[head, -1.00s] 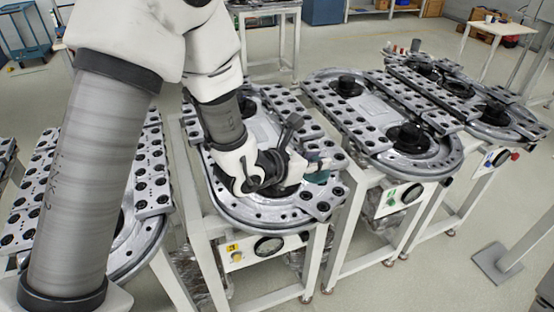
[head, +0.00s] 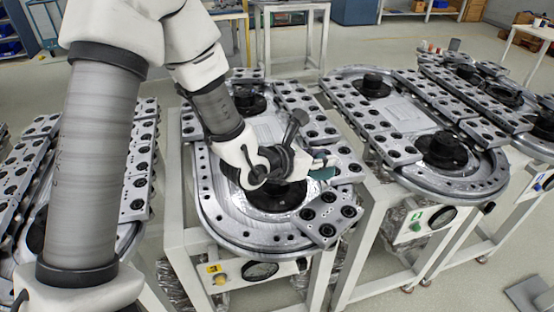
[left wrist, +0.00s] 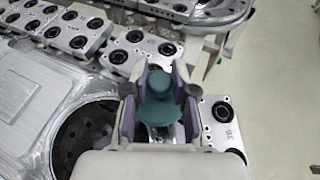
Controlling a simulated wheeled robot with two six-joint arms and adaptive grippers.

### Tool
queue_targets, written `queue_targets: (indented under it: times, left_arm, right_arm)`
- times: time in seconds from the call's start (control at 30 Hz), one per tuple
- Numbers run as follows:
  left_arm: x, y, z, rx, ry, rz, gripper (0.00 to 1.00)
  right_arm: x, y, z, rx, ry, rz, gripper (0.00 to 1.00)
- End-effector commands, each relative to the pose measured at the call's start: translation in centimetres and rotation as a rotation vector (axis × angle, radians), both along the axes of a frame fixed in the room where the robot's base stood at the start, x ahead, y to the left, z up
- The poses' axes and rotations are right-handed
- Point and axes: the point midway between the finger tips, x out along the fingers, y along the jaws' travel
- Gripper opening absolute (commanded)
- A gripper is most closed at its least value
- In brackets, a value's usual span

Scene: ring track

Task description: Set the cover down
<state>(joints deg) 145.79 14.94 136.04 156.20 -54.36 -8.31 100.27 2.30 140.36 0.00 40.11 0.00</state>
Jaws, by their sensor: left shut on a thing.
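The cover (left wrist: 157,88) is a round teal piece with a knob and a wider flange. My left gripper (left wrist: 158,85) is shut on it by the knob. In the head view the cover (head: 322,173) shows only as a small teal patch at the tips of my left gripper (head: 310,168). It is over the front right of the middle ring track (head: 225,225), close to a gap between grey blocks with black-ringed holes. Whether it touches anything below cannot be told. My right gripper is not in view.
A grey block (head: 325,217) is in front of the gripper, and another block (left wrist: 222,122) is right of the cover in the left wrist view. A black hub (head: 272,195) lies under the gripper. Another ring track (head: 480,187) stands to the right, with open floor between the stands.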

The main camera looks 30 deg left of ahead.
Motion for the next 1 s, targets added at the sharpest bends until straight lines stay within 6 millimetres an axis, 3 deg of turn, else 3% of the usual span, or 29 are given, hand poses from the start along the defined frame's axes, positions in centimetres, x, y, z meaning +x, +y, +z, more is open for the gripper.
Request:
queue_targets:
  times: [0.3, 0.5, 0.63, 0.8, 1.0]
  left_arm:
    - [-1.0, 6.7, 0.0, -0.009, 0.000, 0.006, 0.00]
    - [-1.5, 9.9, -0.5, -0.003, -0.001, 0.003, 0.00]
    - [-1.7, 10.8, -0.8, -0.002, -0.001, 0.002, 0.00]
    - [-1.8, 10.8, -4.4, 0.005, 0.005, -0.002, 0.00]
    - [-1.8, 10.8, -4.6, 0.002, -0.001, -0.001, 0.00]
  right_arm:
    - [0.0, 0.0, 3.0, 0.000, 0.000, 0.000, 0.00]
    - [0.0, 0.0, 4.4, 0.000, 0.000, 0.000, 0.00]
    - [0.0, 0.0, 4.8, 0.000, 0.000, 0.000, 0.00]
    - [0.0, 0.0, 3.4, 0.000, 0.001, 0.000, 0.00]
    - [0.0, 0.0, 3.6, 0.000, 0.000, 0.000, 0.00]
